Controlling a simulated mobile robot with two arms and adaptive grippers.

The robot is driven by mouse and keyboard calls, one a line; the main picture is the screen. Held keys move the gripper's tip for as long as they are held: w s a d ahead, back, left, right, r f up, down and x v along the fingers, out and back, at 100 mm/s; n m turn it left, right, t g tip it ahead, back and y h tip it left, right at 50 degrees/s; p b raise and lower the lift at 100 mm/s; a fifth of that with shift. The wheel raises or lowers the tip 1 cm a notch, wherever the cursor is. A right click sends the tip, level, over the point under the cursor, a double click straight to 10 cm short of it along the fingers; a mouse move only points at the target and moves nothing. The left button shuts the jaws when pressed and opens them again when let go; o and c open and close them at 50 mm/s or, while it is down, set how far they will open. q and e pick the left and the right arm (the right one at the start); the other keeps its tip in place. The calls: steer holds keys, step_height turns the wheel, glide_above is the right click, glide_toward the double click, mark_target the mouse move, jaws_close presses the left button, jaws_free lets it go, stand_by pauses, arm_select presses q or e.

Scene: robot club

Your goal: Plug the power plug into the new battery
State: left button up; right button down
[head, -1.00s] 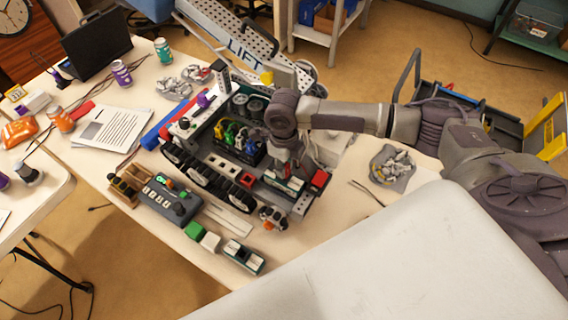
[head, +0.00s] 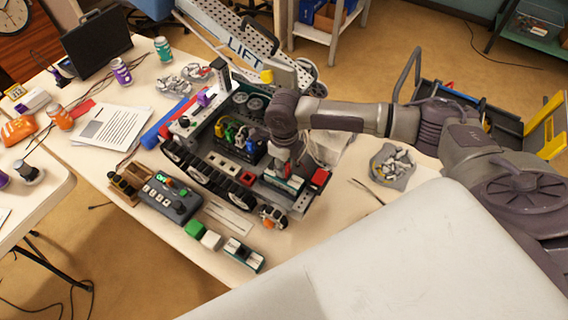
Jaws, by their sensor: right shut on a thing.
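The wheeled robot chassis (head: 222,178) sits on the table. A battery block with a teal body and pale labels (head: 281,185) lies in the chassis's front right bay. A similar battery block (head: 243,254) lies on the table near its front edge. My right gripper (head: 287,166) points down just above the battery in the bay. It is shut on a small reddish piece, apparently the power plug, mostly hidden by the fingers. I cannot tell whether the plug touches the battery. My left gripper is out of view.
A red block (head: 320,178) sits at the bay's right end. Coloured connectors (head: 235,133) stand inside the chassis.

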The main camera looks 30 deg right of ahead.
steer(key=shift+s+f, duration=0.1)
steer(key=shift+f, duration=0.05)
stand_by(0.6)
steer(key=c, duration=0.9)
jaws_free()
steer(key=shift+o, duration=0.2)
steer(key=shift+r+p, duration=0.2)
steer(key=shift+p, duration=0.1)
steer(key=shift+r+p, duration=2.75)
steer(key=shift+r, duration=0.2)
steer(key=shift+f, duration=0.1)
